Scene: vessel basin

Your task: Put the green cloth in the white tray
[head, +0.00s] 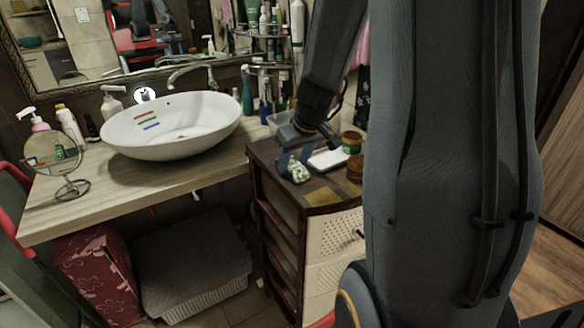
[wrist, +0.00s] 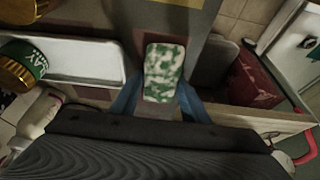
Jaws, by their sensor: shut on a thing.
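The green cloth, a small green-and-white patterned piece, is between the fingers of my gripper (head: 293,162) above the dark top of the drawer cabinet; the cloth shows in the head view (head: 299,172) and in the wrist view (wrist: 165,72). My gripper (wrist: 160,100) is shut on it with its blue fingers on either side. I cannot tell how far the cloth is above the cabinet top. The white tray (head: 327,159) lies on the cabinet just right of the cloth in the head view, and left of it in the wrist view (wrist: 85,58). The visible tray floor is bare.
A green-labelled jar (head: 351,141) and a brown jar (head: 355,168) stand right of the tray. A flat yellow piece (head: 322,204) lies near the cabinet's front edge. A white basin (head: 172,126) and a round mirror (head: 51,150) stand on the wooden counter at left.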

